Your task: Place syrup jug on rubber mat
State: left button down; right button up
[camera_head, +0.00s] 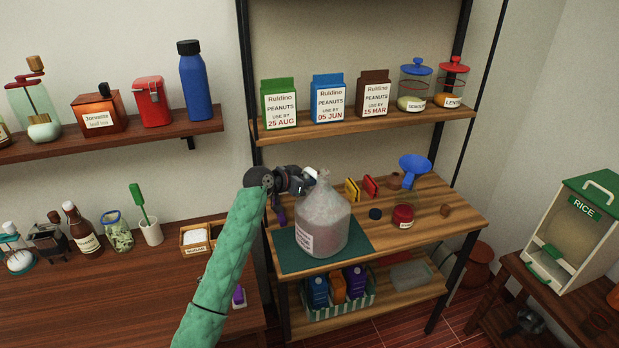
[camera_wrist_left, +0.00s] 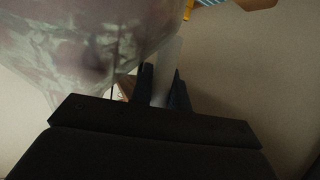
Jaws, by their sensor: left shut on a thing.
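The syrup jug (camera_head: 322,222) is a large, clear, rounded jug with a narrow neck and a white label on its lower front. It appears upright over the dark green rubber mat (camera_head: 285,251) on the wooden shelf table; I cannot tell whether its base touches the mat. My left gripper (camera_head: 312,180) is at the jug's neck from the left, shut on it. In the left wrist view the jug's clear body (camera_wrist_left: 85,45) fills the upper left, and the left gripper (camera_wrist_left: 165,85) closes on a pale part, likely its handle. My right gripper is in neither view.
Right of the mat stand a dark red jar (camera_head: 403,216), a black lid (camera_head: 375,214), a blue funnel (camera_head: 414,169) and yellow and red items (camera_head: 361,188). Peanut cartons (camera_head: 328,99) stand on the shelf above. A striped basket of cartons (camera_head: 338,300) sits below.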

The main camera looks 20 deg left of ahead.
pick_arm(q)
jog(key=shift+f, duration=0.25)
jog(key=c, duration=1.5)
grip_release()
jog(key=shift+o, duration=0.8)
jog(key=shift+d, duration=0.1)
